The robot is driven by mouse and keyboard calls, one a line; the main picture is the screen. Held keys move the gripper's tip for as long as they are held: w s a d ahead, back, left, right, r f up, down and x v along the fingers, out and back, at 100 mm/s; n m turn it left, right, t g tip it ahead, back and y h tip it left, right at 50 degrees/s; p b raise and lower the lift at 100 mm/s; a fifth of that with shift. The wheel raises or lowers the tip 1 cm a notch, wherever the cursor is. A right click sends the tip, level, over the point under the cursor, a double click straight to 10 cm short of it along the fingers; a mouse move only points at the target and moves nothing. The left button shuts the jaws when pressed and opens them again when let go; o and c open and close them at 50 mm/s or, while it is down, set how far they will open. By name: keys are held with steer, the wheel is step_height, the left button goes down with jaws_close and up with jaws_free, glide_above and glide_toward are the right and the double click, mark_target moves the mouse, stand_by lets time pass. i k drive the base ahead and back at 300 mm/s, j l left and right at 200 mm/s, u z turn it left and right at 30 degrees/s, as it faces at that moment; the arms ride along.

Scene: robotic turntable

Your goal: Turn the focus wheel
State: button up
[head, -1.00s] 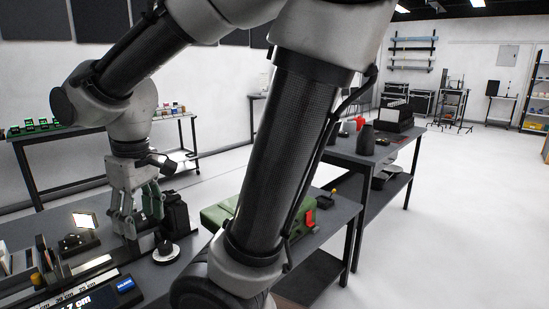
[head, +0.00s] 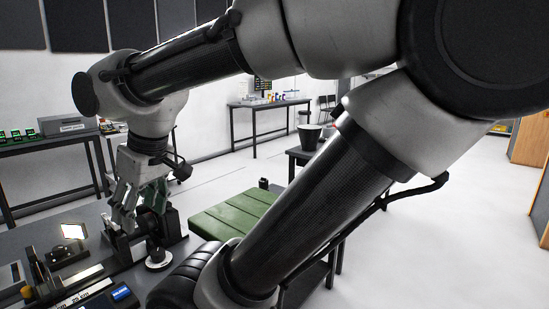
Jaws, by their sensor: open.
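My gripper (head: 139,212) points down in the head view, over the bench at the left, with its grey and green fingers apart. It is beside a dark upright device (head: 172,222) and seems to overlap part of it; I cannot tell whether they touch. A round pale disc with a dark knob (head: 158,258), possibly the focus wheel, sits just below and to the right of the fingers. The space between the fingers is partly hidden by the fingers themselves.
The bench carries a small lit panel (head: 73,231), a rail with a scale (head: 84,292) and a blue block (head: 121,292). A green box (head: 236,216) stands to the right. My arm covers much of the centre. Open floor lies beyond.

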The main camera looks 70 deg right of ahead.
mark_target(158, 254)
steer(key=k+l, duration=0.1)
steer(key=l, duration=0.35)
steer(key=k+l, duration=0.1)
steer(key=l, duration=0.85)
steer(key=k+l, duration=0.15)
steer(key=l, duration=0.35)
steer(key=j, duration=0.25)
steer(key=i+j+u, duration=0.1)
steer(key=i+j, duration=0.05)
steer(key=j, duration=0.05)
